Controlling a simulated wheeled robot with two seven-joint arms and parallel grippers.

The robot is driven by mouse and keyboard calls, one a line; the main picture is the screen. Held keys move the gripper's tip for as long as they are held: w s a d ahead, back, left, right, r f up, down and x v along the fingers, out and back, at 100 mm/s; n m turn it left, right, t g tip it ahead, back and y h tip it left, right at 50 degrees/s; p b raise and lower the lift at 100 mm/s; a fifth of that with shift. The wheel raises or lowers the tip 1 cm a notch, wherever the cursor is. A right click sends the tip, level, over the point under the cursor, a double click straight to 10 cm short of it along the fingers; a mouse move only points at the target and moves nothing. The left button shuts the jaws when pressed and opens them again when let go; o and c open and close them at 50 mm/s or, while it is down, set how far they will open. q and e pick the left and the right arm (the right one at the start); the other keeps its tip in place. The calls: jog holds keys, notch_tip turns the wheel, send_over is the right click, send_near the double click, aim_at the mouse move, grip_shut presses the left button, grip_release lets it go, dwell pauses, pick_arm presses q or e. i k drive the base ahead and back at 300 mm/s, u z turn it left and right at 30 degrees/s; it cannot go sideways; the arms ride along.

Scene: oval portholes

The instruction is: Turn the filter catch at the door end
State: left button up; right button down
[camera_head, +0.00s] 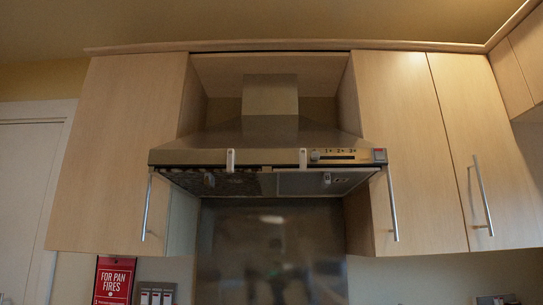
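A steel cooker hood (270,140) hangs between wooden wall cupboards, seen from below. Two filter panels show on its underside: a dark, mottled left one (240,185) and a smoother grey right one (295,184). A small pale catch (209,180) shows on the left filter, at the end toward the white door (22,200). Another small catch (327,180) is on the right filter. Two white upright tabs, a left one (230,159) and a right one (303,158), sit on the hood's front edge. The catches are too small to tell how they are turned. Neither gripper is in view.
Cupboards with long bar handles flank the hood, one on the left (120,150) and others on the right (405,150). A control panel (345,155) is at the hood's front right. A red pan-fire sign (113,282) hangs lower left. The space below the hood looks clear.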

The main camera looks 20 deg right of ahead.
aim_at(231, 152)
jog(key=z, duration=2)
jog(key=k, duration=0.85)
jog(key=u, duration=0.9)
jog(key=i, duration=0.45)
jog(key=u, duration=0.05)
